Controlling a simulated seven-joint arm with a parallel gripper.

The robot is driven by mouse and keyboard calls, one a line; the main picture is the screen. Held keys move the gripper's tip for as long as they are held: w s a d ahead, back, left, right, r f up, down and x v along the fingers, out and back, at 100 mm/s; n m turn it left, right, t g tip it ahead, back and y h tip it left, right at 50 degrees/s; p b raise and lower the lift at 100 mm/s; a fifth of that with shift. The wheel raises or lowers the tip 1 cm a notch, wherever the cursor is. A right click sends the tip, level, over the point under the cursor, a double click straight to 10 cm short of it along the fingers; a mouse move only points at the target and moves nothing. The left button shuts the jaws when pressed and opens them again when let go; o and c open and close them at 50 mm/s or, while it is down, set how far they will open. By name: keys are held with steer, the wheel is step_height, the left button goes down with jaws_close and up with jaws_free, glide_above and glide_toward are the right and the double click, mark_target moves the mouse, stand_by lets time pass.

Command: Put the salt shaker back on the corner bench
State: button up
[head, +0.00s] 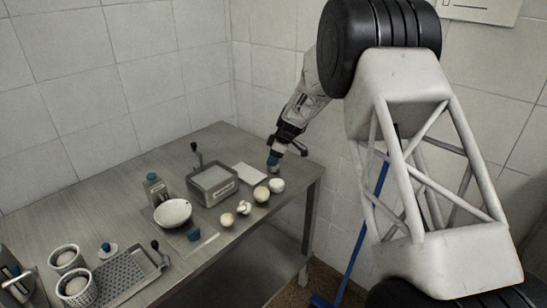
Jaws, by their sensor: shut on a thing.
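My gripper (279,150) points down over the right back part of the grey metal bench (135,173), close to the corner. It is shut on a small shaker with a blue top and a pale lower part (273,163), which I take to be the salt shaker. The shaker is at or just above the bench top; I cannot tell whether it touches. The fingertips are small and partly hidden in the head view.
Pale round items (261,194) lie just in front of the shaker. A grey box (213,185), white sheet (249,174), bottle (156,190) and white bowl (172,212) stand left. Tiled walls close the back.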

steer(key=shift+f, duration=0.15)
steer(key=o, duration=1.1)
steer(key=shift+r, duration=4)
